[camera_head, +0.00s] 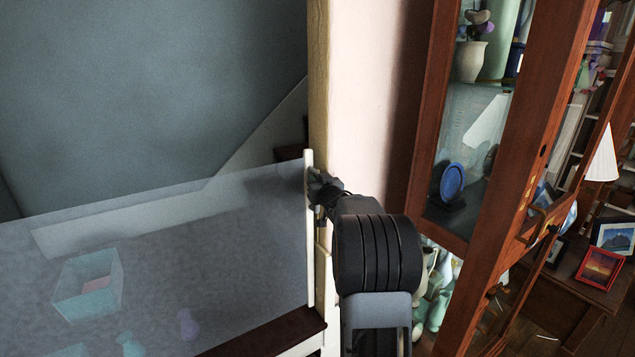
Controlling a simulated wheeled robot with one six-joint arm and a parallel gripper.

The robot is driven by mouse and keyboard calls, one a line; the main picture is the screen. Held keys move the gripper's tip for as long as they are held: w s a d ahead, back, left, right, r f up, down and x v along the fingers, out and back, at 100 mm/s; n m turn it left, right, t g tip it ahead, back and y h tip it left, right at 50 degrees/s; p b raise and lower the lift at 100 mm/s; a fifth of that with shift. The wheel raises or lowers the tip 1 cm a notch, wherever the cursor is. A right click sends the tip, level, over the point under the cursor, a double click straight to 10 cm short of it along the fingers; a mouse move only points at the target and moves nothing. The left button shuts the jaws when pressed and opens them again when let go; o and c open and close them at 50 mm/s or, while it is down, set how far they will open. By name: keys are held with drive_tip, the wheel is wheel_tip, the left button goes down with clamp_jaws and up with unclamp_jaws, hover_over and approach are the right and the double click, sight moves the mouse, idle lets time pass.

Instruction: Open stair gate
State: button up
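The stair gate (160,255) is a translucent grey panel with a cream upright edge post (308,235), filling the lower left of the view. Its post stands close beside a cream wall post. My gripper (318,190) is at the top of the gate's edge post, touching or very near it. My arm hides much of the gripper from behind, and the fingers are small and dark. I cannot tell whether they are closed on the post. No latch shows clearly.
A wooden glass-fronted cabinet (535,130) with vases and a blue plate (453,182) stands close on the right. Framed pictures (600,268) and a lamp (603,155) are beyond it. Through the gate show a clear box (88,285) and small vases. A dark stair edge (265,335) lies below.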

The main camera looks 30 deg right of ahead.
drive_tip(key=shift+c, duration=0.3)
clamp_jaws()
drive_tip(key=shift+f, duration=0.1)
